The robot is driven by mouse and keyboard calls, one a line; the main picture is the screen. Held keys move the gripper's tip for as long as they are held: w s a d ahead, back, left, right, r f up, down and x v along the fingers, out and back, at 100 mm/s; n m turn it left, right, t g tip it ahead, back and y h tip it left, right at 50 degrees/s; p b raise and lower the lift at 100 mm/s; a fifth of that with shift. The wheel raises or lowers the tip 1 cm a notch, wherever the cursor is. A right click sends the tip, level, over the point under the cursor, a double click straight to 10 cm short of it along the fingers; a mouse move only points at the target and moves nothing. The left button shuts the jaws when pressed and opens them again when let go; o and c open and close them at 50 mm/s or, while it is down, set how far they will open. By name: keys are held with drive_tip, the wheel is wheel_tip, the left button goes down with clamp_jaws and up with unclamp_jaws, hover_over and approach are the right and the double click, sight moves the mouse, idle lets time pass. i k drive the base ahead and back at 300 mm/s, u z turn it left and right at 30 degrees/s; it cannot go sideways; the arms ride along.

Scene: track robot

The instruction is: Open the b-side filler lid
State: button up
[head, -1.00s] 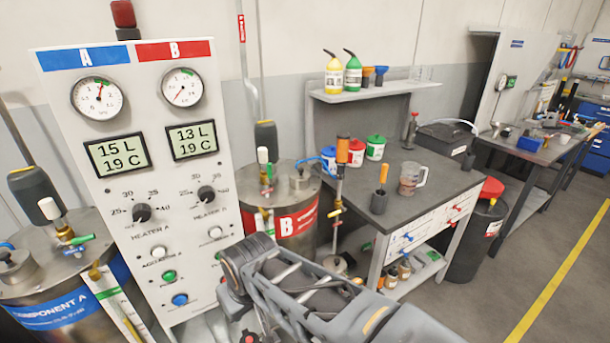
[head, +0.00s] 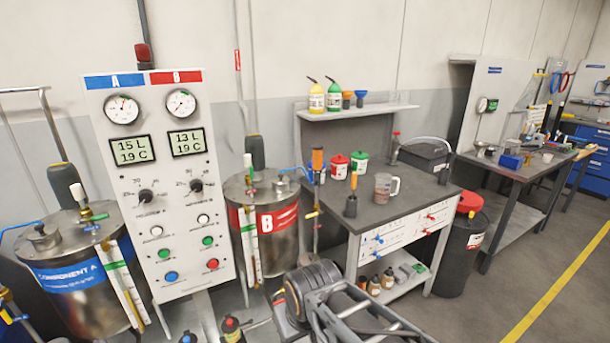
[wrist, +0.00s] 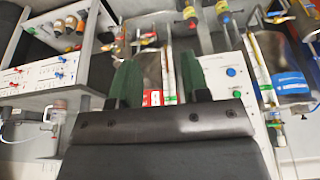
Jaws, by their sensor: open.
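The b-side tank (head: 284,249), a steel drum with a red label marked B, stands right of the white control panel in the head view. Its filler lid (head: 281,183), a small grey cap with a knob, sits on the right part of the tank top and looks closed. In the wrist view, which is upside down, the red label (wrist: 153,98) shows between the fingers; I cannot make out the lid there. My gripper (wrist: 158,75) is open and empty, with two dark green fingers apart. In the head view my arm is low in front, clear of the tank, and the gripper cannot be made out.
The control panel (head: 166,240) and the component A tank (head: 60,255) stand to the left. A sight tube (head: 249,235) rises in front of tank B. A grey workbench (head: 420,185) with cups and a jug (head: 383,188) stands right. Floor is open at far right.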

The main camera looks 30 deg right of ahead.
sight(281, 179)
drive_tip(key=z, duration=0.15)
drive_tip(key=i, duration=1)
